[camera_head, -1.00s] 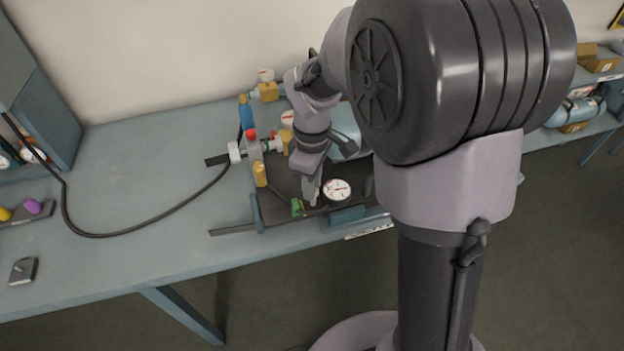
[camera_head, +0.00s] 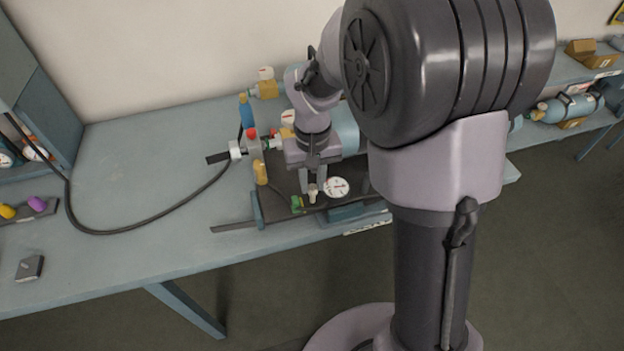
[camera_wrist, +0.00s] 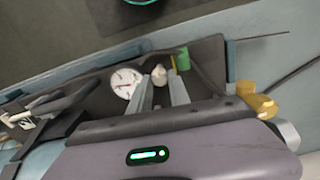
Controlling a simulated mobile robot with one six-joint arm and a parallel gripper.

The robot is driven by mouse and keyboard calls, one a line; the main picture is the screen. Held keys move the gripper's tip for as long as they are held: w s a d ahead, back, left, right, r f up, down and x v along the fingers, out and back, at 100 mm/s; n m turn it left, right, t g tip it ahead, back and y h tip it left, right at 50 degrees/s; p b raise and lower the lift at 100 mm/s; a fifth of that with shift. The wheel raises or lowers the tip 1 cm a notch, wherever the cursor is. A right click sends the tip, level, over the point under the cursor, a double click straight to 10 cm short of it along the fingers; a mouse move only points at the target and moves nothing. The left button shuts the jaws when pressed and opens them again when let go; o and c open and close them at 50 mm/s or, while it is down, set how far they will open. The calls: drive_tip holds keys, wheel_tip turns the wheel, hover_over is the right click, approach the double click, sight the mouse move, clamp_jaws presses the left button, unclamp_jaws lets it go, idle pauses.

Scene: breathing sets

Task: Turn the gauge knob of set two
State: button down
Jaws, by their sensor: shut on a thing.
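Below centre in the head view is a round white gauge (camera_head: 337,187) with a red mark and dark needle. It also shows in the wrist view (camera_wrist: 125,83). A small pale knob (camera_head: 313,195) sits just left of the gauge, by a green fitting (camera_head: 297,203). My gripper (camera_head: 313,190) points down at the knob with one finger on each side of it. In the wrist view the knob (camera_wrist: 158,74) shows between the fingertips, and the jaws are shut on it. I cannot read a set number.
A black hose (camera_head: 150,222) curves over the bench. The left bench top (camera_head: 125,150) is mostly clear.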

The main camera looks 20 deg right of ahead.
drive_tip(key=m, duration=0.4)
drive_tip(key=shift+m, duration=0.3)
drive_tip(key=m+b, duration=0.1)
drive_tip(key=m, duration=0.4)
drive_tip(key=shift+s+d, duration=0.1)
drive_tip(key=m+b, duration=0.1)
drive_tip(key=m, duration=0.4)
drive_tip(key=shift+f+m, duration=0.1)
drive_tip(key=shift+m, duration=0.3)
drive_tip(key=shift+s+m+b, duration=0.1)
drive_tip(key=shift+m+b, duration=0.65)
drive_tip(key=shift+m, duration=1.45)
drive_tip(key=c, duration=1.2)
unclamp_jaws()
